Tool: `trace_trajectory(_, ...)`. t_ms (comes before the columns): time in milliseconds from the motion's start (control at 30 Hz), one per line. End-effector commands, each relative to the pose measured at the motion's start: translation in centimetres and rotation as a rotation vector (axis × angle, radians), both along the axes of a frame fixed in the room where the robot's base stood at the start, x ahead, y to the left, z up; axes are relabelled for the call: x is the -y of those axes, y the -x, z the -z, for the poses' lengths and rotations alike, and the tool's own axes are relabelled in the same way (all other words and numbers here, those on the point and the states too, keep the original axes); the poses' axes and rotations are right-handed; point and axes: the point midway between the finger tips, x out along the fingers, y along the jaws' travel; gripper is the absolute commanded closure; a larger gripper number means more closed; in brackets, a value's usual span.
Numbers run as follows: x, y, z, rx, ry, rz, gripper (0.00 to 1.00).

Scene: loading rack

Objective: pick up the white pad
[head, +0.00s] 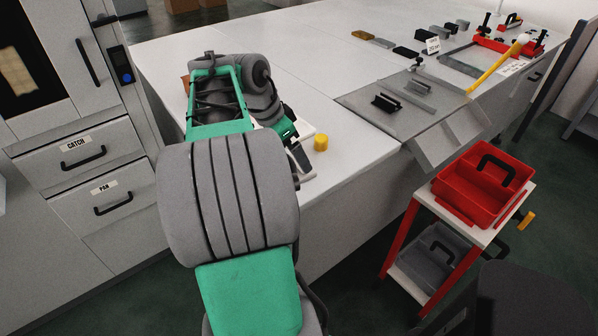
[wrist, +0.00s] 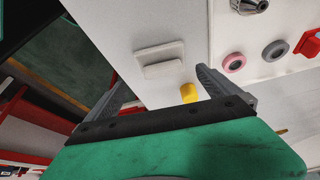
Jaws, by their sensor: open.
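The white pad (wrist: 158,52) lies on the white worktop in the wrist view, a pale block with a raised lower part. It is beyond my fingertips and roughly in line with the space between them. My gripper (wrist: 161,78) is open and empty, with one finger to the left and one to the right of the pad in the picture. The pad and fingers appear apart, but the height between them is hard to judge. In the head view, my arm reaches over the worktop's near part and hides much of the area around the gripper (head: 299,158).
A yellow cylinder (head: 320,143) stands close to my gripper; it also shows near the right finger in the wrist view (wrist: 188,92). A pink ring (wrist: 233,62) and grey ring (wrist: 273,50) lie to the right. A red tote (head: 483,188) sits on a cart beside the worktop (head: 350,165).

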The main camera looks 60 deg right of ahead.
Motion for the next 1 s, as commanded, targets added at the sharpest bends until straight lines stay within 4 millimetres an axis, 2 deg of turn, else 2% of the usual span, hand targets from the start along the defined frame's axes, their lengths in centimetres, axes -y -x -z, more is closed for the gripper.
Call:
trace_trajectory(300, 2.0, 0.9, 4.6, 0.000, -0.001, -0.003, 0.00)
trace_trajectory(567, 2.2, 0.9, 5.1, 0.001, 0.001, -0.007, 0.00)
trace_trajectory(1000, 2.2, 0.9, 5.0, 0.001, 0.001, -0.008, 0.35)
